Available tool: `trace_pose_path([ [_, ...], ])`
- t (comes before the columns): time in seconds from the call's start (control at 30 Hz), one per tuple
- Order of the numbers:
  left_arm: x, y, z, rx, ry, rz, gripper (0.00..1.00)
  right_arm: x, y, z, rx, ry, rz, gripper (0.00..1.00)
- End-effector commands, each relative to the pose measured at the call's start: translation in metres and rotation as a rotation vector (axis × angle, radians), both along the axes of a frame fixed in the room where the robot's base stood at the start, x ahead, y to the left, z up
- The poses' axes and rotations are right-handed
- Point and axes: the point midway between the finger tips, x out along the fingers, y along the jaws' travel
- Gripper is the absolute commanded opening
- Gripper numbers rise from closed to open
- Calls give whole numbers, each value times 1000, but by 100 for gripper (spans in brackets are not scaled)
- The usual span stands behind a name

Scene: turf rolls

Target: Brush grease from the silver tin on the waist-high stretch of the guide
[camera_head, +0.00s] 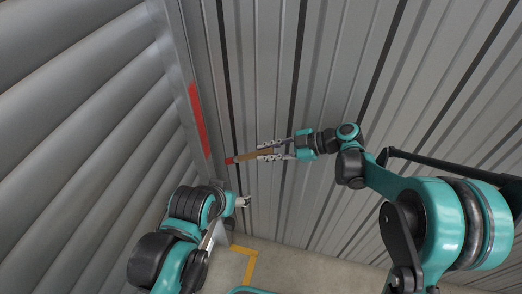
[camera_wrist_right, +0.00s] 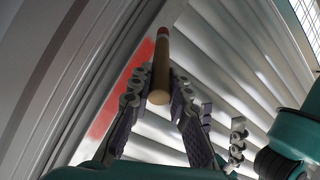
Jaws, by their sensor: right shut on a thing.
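My right gripper (camera_head: 264,152) is shut on a brush (camera_head: 246,156), a light wooden stick with a red end pointing left toward the guide. The brush also shows in the right wrist view (camera_wrist_right: 160,82), between the fingers. The guide (camera_head: 172,52) is the grey metal upright beside the slatted shutter. A red stretch (camera_head: 199,120) runs along it and also shows in the right wrist view (camera_wrist_right: 122,88). In the head view, the brush's red end appears apart from this stretch. My left gripper (camera_head: 244,201) is low, near the guide; its jaw state is unclear. No silver tin is visible.
The grey slatted shutter (camera_head: 75,110) fills the left side. A ribbed metal wall (camera_head: 265,60) stands behind the right arm. The concrete floor (camera_head: 300,265) shows below with a yellow line (camera_head: 250,262).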

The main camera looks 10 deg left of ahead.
Motion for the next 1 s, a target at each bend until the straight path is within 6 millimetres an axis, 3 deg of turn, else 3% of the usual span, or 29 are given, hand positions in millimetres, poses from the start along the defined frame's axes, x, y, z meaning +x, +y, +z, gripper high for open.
trace_pose_path([
  [0.33,0,0,0,0,0,0,66,0,-4,0,0,0,0,0],
  [0.67,0,0,0,0,0,0,66,-1,-30,0,0,0,-1,0],
  [1.0,0,0,0,0,0,0,66,-1,-30,0,0,0,0,0],
])
